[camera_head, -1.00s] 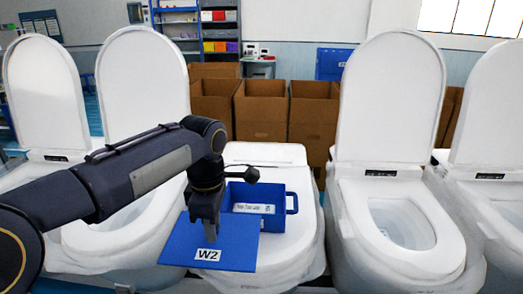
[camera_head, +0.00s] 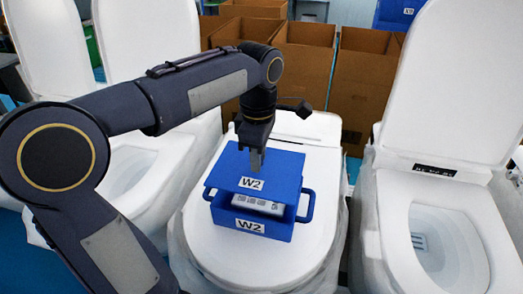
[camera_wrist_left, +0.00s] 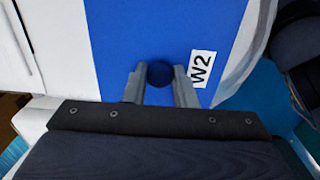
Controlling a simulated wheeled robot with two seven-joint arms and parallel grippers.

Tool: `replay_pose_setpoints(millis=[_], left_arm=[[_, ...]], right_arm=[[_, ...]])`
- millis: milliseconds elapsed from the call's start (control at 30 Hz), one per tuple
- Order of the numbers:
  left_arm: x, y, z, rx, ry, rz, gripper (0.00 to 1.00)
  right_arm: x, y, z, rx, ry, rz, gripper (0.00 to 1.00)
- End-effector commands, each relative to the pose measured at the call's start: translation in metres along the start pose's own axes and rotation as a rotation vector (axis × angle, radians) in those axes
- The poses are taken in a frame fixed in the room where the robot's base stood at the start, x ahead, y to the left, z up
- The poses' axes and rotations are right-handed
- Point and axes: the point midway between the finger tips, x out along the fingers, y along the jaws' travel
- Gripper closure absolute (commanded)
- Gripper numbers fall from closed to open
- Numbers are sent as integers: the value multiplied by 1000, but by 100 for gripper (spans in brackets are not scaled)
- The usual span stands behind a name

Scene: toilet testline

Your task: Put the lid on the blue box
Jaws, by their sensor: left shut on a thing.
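The blue lid (camera_head: 285,168) carries a white W2 label and is held above the blue box (camera_head: 270,231). It covers the back of the box and looks tilted, with a gap at the front. A white labelled item (camera_head: 258,204) shows inside the box through that gap. My left gripper (camera_head: 256,165) is shut on the lid's knob, which shows as a dark blue round (camera_wrist_left: 160,74) between the fingers in the left wrist view. The lid fills the middle of that view. The box has side handles and sits on a closed white toilet lid (camera_head: 210,245). My right gripper is not in view.
An open white toilet (camera_head: 440,200) stands to the right, and more toilets (camera_head: 150,50) stand to the left. Several open cardboard boxes (camera_head: 300,65) stand behind. The closed toilet's white surface is free around the box.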

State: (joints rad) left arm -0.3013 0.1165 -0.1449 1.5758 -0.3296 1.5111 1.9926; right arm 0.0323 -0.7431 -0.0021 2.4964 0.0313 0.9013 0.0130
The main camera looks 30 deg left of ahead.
Motion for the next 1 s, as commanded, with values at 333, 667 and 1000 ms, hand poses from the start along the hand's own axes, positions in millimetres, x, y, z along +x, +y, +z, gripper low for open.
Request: replay_pose_setpoints(millis=[333, 667, 1000], left_arm=[[37, 0, 0, 0, 0, 0, 99], [60, 0, 0, 0, 1, -1, 99], [61, 0, 0, 0, 0, 0, 99]], right_arm=[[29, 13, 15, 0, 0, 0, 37], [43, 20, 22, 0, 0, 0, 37], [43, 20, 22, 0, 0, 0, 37]])
